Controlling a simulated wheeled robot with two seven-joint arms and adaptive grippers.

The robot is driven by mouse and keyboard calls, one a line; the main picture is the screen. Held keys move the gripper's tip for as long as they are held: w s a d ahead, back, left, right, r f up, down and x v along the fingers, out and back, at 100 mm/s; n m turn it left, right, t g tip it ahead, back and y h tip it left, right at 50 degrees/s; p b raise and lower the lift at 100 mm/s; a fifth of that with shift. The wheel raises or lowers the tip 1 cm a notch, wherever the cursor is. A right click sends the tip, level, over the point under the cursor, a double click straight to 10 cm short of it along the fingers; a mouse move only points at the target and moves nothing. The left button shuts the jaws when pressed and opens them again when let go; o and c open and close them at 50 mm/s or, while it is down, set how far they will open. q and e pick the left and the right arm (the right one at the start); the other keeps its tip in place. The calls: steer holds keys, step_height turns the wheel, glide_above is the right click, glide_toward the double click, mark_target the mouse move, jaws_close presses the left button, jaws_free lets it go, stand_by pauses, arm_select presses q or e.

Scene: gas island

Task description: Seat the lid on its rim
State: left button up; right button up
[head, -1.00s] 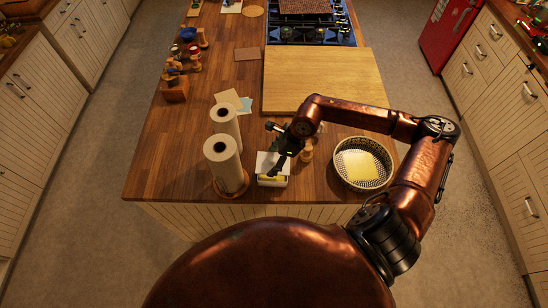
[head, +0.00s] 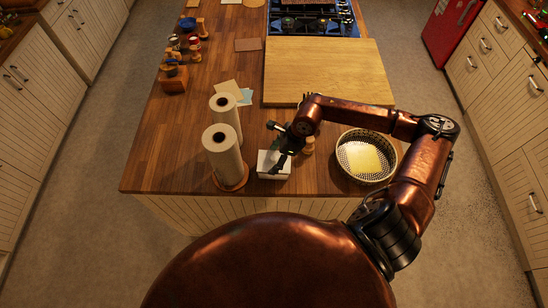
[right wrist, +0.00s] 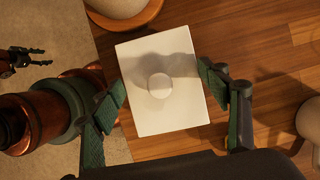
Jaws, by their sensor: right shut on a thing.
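The white square lid (right wrist: 165,118) with a small round knob (right wrist: 160,85) fills the middle of the right wrist view. My right gripper (right wrist: 163,78) has one green-padded finger on each side of it and is shut on its edges. In the head view the lid (head: 267,158) lies on or just over the white box (head: 274,177) near the counter's front edge, and the right gripper (head: 279,151) partly covers it. I cannot tell whether the rim is fully met. The box's inside is hidden. My left gripper (right wrist: 36,57) shows empty and open in the right wrist view.
Two paper towel rolls (head: 222,155) stand close left of the box. A large cutting board (head: 325,70) lies behind. The counter left of the rolls is clear.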

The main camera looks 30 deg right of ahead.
steer(key=shift+f+b, duration=0.15)
steer(key=shift+b, duration=0.5)
stand_by(1.1)
steer(key=shift+f+b, duration=0.55)
steer(key=shift+b, duration=0.4)
stand_by(0.8)
steer(key=o, duration=1.2)
steer(key=shift+c, duration=0.2)
steer(key=shift+r, duration=0.15)
steer(key=shift+r+p, duration=1.5)
steer(key=shift+r, duration=1.9)
steer(key=shift+a, duration=0.1)
